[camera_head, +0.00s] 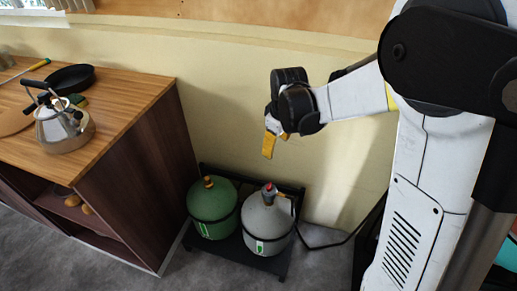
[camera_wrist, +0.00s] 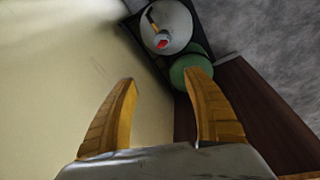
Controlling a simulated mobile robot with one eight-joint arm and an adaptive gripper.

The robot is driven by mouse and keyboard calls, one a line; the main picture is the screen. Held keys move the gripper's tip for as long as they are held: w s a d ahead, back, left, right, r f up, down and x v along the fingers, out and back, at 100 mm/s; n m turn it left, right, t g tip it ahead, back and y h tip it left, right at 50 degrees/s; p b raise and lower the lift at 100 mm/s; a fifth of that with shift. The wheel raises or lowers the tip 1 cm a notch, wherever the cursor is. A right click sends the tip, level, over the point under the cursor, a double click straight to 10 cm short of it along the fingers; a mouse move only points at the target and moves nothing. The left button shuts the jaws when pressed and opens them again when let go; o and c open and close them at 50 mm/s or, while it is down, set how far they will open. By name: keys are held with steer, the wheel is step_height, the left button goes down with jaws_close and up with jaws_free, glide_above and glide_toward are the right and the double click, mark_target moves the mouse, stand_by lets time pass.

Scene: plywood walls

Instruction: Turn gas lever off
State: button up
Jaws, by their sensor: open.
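A grey gas cylinder (camera_head: 267,222) stands on a low dark rack in the head view, with a red-topped valve (camera_head: 270,190) that seems to carry the lever. It shows at the top of the wrist view (camera_wrist: 172,22), with its red part (camera_wrist: 162,43) facing me. A green cylinder (camera_head: 211,213) with an orange-brown cap stands to its left; it also shows in the wrist view (camera_wrist: 187,68). My gripper (camera_head: 270,146) is above the grey cylinder, apart from it. Its yellow fingers (camera_wrist: 160,82) are spread with nothing between them. The lever's exact position is too small to tell.
A wooden counter (camera_head: 130,97) with a kettle (camera_head: 62,125) and a black pan (camera_head: 70,77) stands at left, its dark side panel beside the rack. The yellow wall (camera_head: 225,110) is close behind the cylinders. Grey floor (camera_head: 220,270) is clear in front.

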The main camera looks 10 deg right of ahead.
steer(key=w+f+n+g, duration=0.1)
steer(key=w+f+n, duration=0.1)
steer(key=w+f, duration=0.35)
steer(key=n+g+p, duration=0.1)
steer(key=n, duration=0.1)
glide_above(269, 185)
step_height(269, 185, down, 12)
steer(key=r, duration=0.1)
step_height(269, 185, down, 12)
steer(key=b, duration=0.4)
steer(key=shift+s+r, duration=0.1)
steer(key=c, duration=1.2)
